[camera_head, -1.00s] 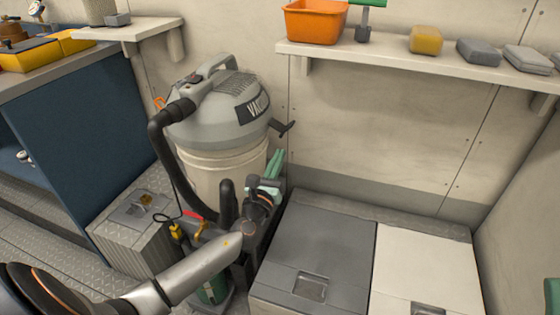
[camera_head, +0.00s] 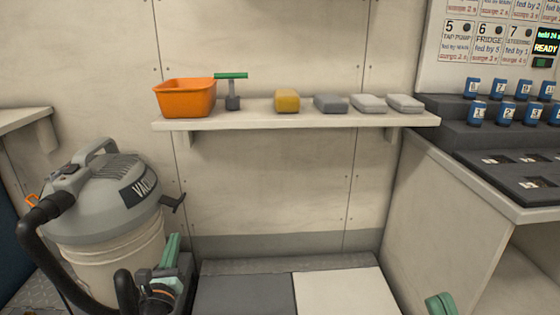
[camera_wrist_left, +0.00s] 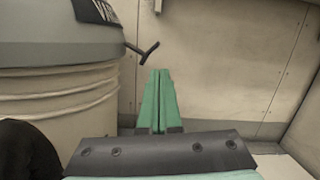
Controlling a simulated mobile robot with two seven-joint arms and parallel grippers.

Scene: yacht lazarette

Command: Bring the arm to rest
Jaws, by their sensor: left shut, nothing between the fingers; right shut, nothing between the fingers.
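My left gripper (camera_head: 172,241) has green fingers, pressed together with nothing between them. It stands low beside the vacuum, pointing up and away. In the left wrist view its shut fingers (camera_wrist_left: 159,95) point at the pale wall, right of the vacuum drum (camera_wrist_left: 65,95). My right gripper (camera_head: 440,304) shows only as a green tip at the bottom edge, right of the pale floor panel; it is shut and empty. The rest of the right arm is out of view.
The grey vacuum (camera_head: 105,195) with its black hose stands close to my left gripper. A wall shelf (camera_head: 300,119) holds an orange bin (camera_head: 185,97), a green-handled tool (camera_head: 232,90) and several blocks. A counter (camera_head: 470,180) stands at right. Grey and pale panels (camera_head: 345,293) are bare.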

